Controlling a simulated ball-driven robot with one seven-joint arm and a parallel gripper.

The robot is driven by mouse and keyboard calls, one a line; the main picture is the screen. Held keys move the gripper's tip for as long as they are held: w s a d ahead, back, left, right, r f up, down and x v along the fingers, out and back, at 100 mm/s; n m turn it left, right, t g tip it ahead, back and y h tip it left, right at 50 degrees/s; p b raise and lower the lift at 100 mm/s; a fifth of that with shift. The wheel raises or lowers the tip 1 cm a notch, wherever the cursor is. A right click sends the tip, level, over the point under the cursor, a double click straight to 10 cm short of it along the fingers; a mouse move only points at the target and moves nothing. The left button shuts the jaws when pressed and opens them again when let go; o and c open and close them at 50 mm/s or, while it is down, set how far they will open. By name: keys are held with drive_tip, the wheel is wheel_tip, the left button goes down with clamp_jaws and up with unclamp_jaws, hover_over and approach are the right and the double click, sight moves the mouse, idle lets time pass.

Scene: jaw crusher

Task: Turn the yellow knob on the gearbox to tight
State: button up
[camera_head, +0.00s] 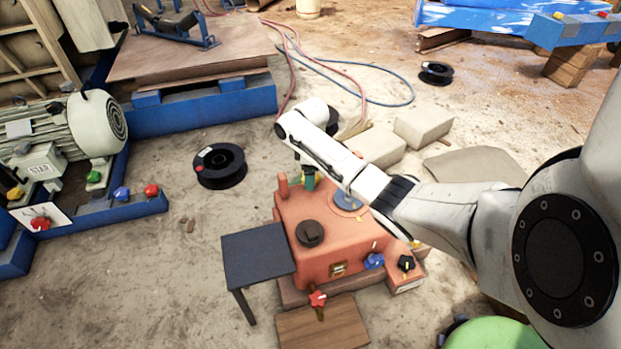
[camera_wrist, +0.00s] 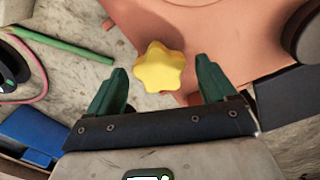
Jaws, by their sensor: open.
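The orange-red gearbox (camera_head: 325,248) stands on the floor in the middle of the head view, and part of it shows in the wrist view (camera_wrist: 235,35). The yellow star-shaped knob (camera_wrist: 152,70) is in the wrist view, against the gearbox's edge. I cannot make it out in the head view. My gripper (camera_wrist: 161,67) is open, with one green finger on each side of the knob. Gaps show between the fingers and the knob, and nothing is held. In the head view my gripper (camera_head: 308,180) points down at the gearbox's far side.
A red knob (camera_head: 317,298), a blue knob (camera_head: 374,261) and a black knob (camera_head: 405,263) are on the gearbox's near side. A dark small table (camera_head: 256,256) stands at its left. A black spool (camera_head: 220,166) lies on the floor. Pale blocks (camera_head: 424,126) lie behind.

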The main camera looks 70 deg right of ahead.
drive_tip(key=shift+f, duration=0.3)
drive_tip(key=shift+c, duration=0.3)
drive_tip(key=c, duration=1)
